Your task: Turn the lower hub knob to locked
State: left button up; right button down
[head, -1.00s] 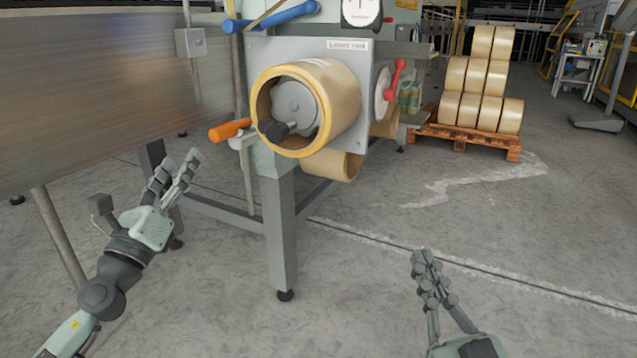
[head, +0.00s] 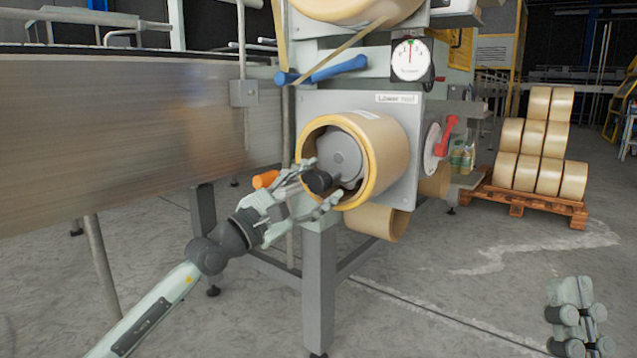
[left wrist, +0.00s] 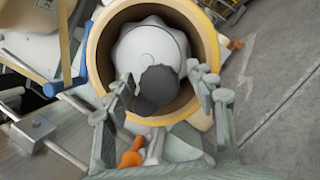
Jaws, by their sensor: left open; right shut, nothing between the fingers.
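The lower hub (head: 341,155) is a grey disc inside a tan tape roll (head: 385,150) on a grey panel labelled as the lower one. Its black knob (head: 318,181) sticks out at the hub's lower left. My left gripper (head: 322,186) is open, with its fingers on either side of the knob in the head view. In the left wrist view the knob (left wrist: 159,86) lies between the spread fingers (left wrist: 163,90); I cannot tell whether they touch it. My right gripper (head: 572,300) is shut and empty at the lower right, away from the machine.
An orange handle (head: 266,179) sits just left of the knob, partly behind my left gripper. A blue bar (head: 325,70) and a round dial (head: 411,60) are above. A red lever (head: 446,135) is at right. Tape rolls stand on a pallet (head: 525,202).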

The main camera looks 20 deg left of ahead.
pick_arm(q)
jog(key=shift+w, duration=0.1)
jog(key=shift+d, duration=0.1)
jog(key=c, duration=1.1)
